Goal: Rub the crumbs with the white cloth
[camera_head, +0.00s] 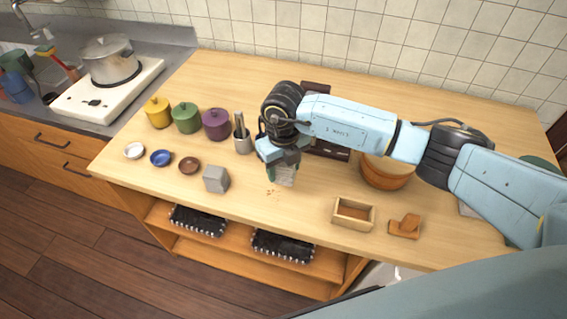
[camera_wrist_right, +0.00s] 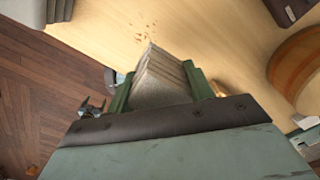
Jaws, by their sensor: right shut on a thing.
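My right gripper (camera_head: 284,164) is shut on the white cloth (camera_head: 283,175), a folded pale grey-white bundle that hangs just above or at the tabletop. In the right wrist view the cloth (camera_wrist_right: 165,75) sits between the two green fingers of the gripper (camera_wrist_right: 165,88). The crumbs (camera_head: 272,192) are small brown specks on the wooden table, just in front of the cloth. They also show in the right wrist view as specks (camera_wrist_right: 148,32) beyond the cloth's end. I cannot tell whether the cloth touches the table. My left gripper is not in view.
A grey block (camera_head: 216,179) stands left of the crumbs. Small dishes, lidded pots (camera_head: 187,117) and a utensil cup (camera_head: 242,141) are farther left. A wooden box (camera_head: 353,213), an orange-brown piece (camera_head: 405,227) and a round wooden tub (camera_head: 386,174) are right. The table around the crumbs is clear.

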